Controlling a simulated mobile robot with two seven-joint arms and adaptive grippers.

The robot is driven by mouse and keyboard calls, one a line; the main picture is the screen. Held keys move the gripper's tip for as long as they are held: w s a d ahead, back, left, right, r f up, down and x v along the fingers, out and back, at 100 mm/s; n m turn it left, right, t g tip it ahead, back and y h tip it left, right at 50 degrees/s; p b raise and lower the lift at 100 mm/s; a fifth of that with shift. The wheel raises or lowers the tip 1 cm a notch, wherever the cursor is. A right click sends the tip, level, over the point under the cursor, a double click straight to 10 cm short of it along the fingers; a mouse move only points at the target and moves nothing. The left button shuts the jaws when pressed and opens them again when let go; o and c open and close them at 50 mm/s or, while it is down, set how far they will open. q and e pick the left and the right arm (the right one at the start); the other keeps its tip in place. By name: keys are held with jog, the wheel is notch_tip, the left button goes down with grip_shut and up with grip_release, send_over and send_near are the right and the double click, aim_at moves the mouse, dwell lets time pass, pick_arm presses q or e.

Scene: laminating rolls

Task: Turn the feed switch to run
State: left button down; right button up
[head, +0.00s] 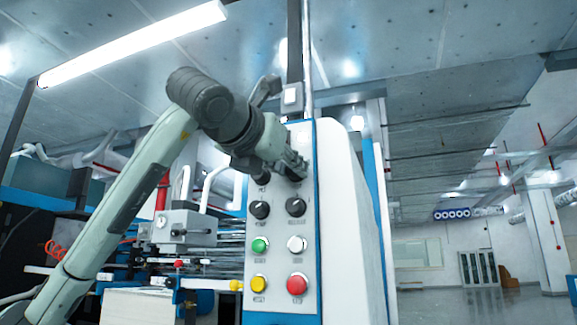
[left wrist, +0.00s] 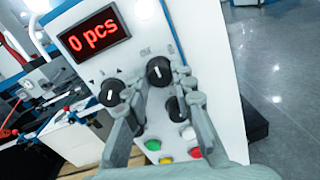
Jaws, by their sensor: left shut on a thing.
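A tall control panel (head: 276,228) with a blue edge carries black rotary knobs with white marks; their small labels are too blurred to read, so I cannot tell by name which is the feed switch. My left gripper (head: 297,166) reaches in from the left and is at the upper right knob, which it hides in the head view. In the left wrist view the fingers of my left gripper (left wrist: 156,82) are closed around that upper right knob (left wrist: 159,71). The upper left knob (left wrist: 112,92) is beside the left finger. My right gripper is not in view.
Below are two lower knobs, left (head: 260,209) and right (head: 296,207), then green (head: 260,245), white (head: 297,244), yellow (head: 259,284) and red (head: 297,284) buttons. A display (left wrist: 94,37) above reads "0 pcs". Machine parts stand left; open floor (head: 480,305) lies right.

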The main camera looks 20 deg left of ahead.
pick_arm(q)
jog(key=shift+m, duration=0.3)
jog(key=shift+r+m+g+p, duration=0.15)
jog(key=shift+m+p, duration=0.55)
jog(key=shift+m, duration=2.05)
jog(key=shift+f+m+g+p, duration=0.15)
jog(key=shift+m+p, duration=0.5)
jog(key=shift+m, duration=2.1)
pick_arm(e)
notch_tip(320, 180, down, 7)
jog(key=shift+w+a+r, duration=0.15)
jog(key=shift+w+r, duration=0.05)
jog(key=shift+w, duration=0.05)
pick_arm(q)
jog(key=shift+r, duration=0.1)
jog(key=c, duration=1.3)
grip_release()
jog(key=shift+o, duration=0.2)
